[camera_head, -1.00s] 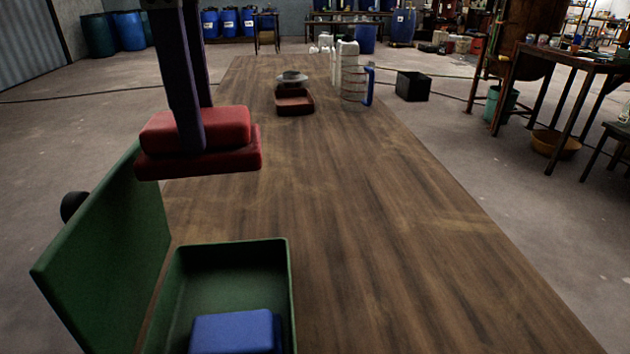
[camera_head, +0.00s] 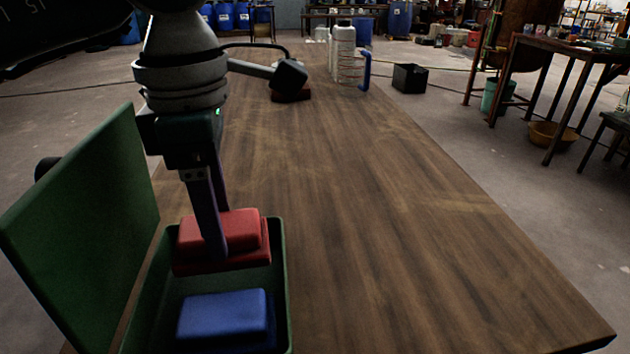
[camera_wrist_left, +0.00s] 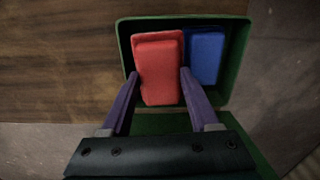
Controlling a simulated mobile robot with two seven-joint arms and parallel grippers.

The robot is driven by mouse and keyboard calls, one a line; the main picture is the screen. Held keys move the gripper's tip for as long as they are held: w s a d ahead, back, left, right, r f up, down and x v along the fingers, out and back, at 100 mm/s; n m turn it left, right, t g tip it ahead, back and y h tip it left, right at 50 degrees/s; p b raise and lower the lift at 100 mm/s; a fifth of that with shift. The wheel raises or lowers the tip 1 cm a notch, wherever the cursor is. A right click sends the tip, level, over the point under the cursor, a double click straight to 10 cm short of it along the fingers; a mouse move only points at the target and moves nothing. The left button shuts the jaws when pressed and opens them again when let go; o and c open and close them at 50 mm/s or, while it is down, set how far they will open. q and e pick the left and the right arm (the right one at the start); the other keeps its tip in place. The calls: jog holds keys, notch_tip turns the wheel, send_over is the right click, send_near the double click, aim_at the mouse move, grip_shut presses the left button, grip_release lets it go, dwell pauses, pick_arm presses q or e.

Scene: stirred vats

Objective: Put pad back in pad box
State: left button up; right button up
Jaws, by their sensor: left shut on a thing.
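A red pad (camera_head: 222,238) is held between the two fingers of my left gripper (camera_head: 218,250). It is over the far part of the open green pad box (camera_head: 281,270), and I cannot tell whether it touches the floor of the box. A blue pad (camera_head: 222,314) lies in the near part of the box. In the left wrist view the red pad (camera_wrist_left: 158,68) sits between the fingertips (camera_wrist_left: 158,75), beside the blue pad (camera_wrist_left: 206,57), inside the outline of the green box (camera_wrist_left: 236,68). My right gripper is out of view.
The green lid (camera_head: 85,225) stands open at the left of the box. Farther back on the wooden table (camera_head: 380,220) are a dark red block (camera_head: 291,96) and a white bottle (camera_head: 344,55). The table's right side is clear.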

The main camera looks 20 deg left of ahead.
pick_arm(q)
jog(key=shift+f, duration=2.2)
jog(key=shift+b, duration=0.35)
jog(key=shift+f, duration=0.2)
jog(key=o, duration=1.3)
jog(key=shift+r, duration=0.1)
notch_tip(320, 180, up, 10)
jog(key=shift+w+f+p, duration=0.1)
jog(key=shift+p, duration=0.55)
jog(key=shift+d, duration=0.1)
